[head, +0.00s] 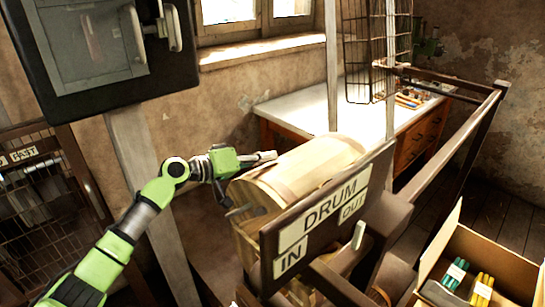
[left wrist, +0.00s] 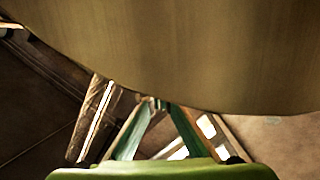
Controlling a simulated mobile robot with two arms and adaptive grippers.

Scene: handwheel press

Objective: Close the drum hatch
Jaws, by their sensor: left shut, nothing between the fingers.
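The wooden drum (head: 325,152) lies behind the DRUM sign in the head view. Its curved staves face up, and a dark metal bar (head: 241,211) shows at its left end. I cannot tell which part is the hatch, or whether it is open. My left gripper (head: 268,156) is at the upper left edge of the drum, fingers shut and pointing right, with nothing held. In the left wrist view, the fingertips (left wrist: 157,104) meet just under a large curved wooden surface (left wrist: 190,50); whether they touch it is unclear. My right gripper is not in view.
The DRUM sign (head: 325,217), with IN and OUT labels, stands in front of the drum on a frame. A rail (head: 445,140) runs along the right. A workbench (head: 300,103) is behind. A dark cabinet (head: 95,45) hangs upper left. An open box (head: 500,262) holds coloured bundles lower right.

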